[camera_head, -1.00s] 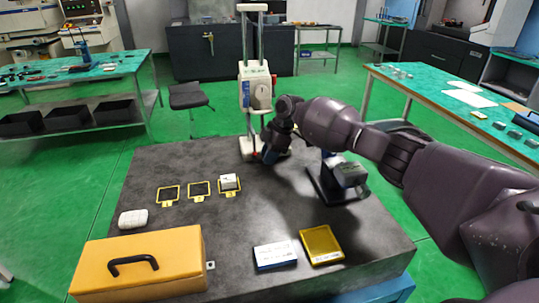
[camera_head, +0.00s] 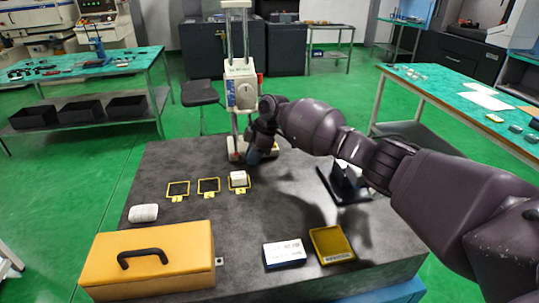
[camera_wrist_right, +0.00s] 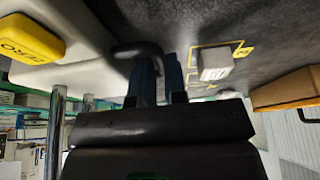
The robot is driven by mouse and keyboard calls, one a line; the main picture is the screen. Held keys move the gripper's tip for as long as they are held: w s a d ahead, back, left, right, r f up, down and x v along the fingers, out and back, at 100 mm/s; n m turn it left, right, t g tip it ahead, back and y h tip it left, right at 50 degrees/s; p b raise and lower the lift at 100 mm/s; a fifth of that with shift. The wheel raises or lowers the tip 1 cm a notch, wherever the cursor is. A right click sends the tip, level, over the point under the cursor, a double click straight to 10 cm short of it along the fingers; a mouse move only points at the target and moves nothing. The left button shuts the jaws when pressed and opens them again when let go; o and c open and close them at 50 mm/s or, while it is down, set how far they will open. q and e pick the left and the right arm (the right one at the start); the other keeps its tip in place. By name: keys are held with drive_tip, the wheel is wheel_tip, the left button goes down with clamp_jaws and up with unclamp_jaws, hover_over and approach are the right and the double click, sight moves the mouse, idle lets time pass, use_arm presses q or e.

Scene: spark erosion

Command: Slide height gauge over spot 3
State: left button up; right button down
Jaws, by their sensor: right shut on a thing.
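The height gauge (camera_head: 241,92) stands upright on the dark surface plate, with a grey-white body on two tall columns and a pale base. In the right wrist view its base (camera_wrist_right: 85,40) carries a yellow ZERO button (camera_wrist_right: 30,40) and a dark handle (camera_wrist_right: 137,49). My right gripper (camera_head: 256,152) is shut on this handle, its blue fingers showing in the right wrist view (camera_wrist_right: 158,78). Three yellow-framed spots lie in front of the gauge. The rightmost frame (camera_head: 231,189) holds a small pale block (camera_head: 238,177); the gauge base stands just behind it. My left gripper is out of view.
The surface plate (camera_head: 200,229) also carries an orange toolbox (camera_head: 185,256), a white rounded object (camera_head: 143,213), a blue-and-white box (camera_head: 284,253), a yellow tray (camera_head: 331,243) and a black stand (camera_head: 345,183) to the right. The plate's middle is clear.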

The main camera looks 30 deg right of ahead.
drive_tip(key=shift+f, duration=0.15)
drive_tip(key=c, duration=1.4)
unclamp_jaws()
drive_tip(key=shift+s, duration=0.1)
drive_tip(key=shift+c, duration=0.2)
drive_tip(key=shift+d, duration=0.1)
drive_tip(key=v, duration=1.1)
drive_tip(key=shift+p, duration=0.3)
